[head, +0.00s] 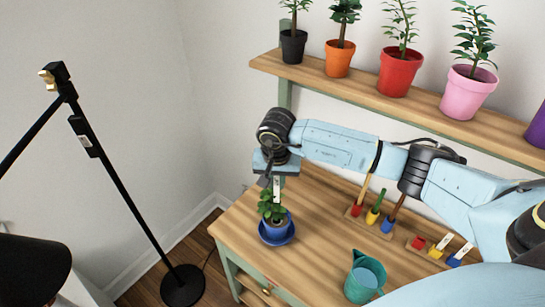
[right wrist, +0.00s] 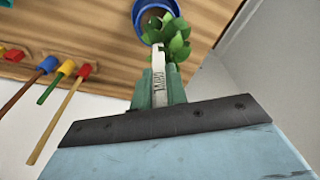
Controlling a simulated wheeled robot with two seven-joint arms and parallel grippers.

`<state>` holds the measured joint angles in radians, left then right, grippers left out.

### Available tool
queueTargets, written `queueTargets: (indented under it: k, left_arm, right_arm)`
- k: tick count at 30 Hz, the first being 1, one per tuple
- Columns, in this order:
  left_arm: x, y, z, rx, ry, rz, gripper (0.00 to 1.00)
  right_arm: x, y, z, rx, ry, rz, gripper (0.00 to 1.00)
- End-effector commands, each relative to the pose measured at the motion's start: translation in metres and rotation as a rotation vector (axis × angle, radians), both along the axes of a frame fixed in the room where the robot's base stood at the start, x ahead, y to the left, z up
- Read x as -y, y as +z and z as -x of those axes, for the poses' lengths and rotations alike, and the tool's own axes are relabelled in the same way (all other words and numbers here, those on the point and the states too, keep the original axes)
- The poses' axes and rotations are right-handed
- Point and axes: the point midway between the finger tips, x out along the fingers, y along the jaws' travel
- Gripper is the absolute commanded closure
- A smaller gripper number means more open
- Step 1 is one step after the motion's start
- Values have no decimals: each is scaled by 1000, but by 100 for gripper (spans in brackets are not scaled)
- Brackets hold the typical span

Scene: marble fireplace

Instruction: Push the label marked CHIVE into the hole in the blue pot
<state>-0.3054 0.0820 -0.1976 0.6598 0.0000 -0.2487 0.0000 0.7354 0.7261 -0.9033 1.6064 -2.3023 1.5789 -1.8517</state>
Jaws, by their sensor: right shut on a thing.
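The blue pot (head: 275,233) with a leafy green plant (head: 271,208) stands on a blue saucer at the left of the wooden table. My right gripper (head: 273,182) is above the plant, shut on a white label (head: 277,189). In the right wrist view, the label (right wrist: 158,76) sits between the two green fingers with dark lettering along it, partly readable as CHIVE. Its free end points towards the leaves and the blue pot (right wrist: 141,12). The label appears above the pot's rim; the hole is hidden by leaves. My left gripper is out of view.
A second block holds white labels with coloured bases (head: 436,248). A teal watering can (head: 364,277) stands at the front. A shelf (head: 350,94) with several potted plants runs behind. A black lamp (head: 110,180) stands left.

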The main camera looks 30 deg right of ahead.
Motion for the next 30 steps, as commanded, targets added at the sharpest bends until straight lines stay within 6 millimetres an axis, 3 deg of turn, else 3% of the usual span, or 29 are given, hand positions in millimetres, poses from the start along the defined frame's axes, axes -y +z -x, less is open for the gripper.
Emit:
queueTargets:
  k: [6, 20, 30]
  left_arm:
    - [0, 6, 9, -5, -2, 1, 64]
    - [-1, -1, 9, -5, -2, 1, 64]
    - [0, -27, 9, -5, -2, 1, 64]
  right_arm:
    - [4, 3, 1, 1, -19, -1, 100]
    - [3, 2, 2, 2, -16, 0, 100]
    - [3, -26, 2, 0, -18, -1, 100]
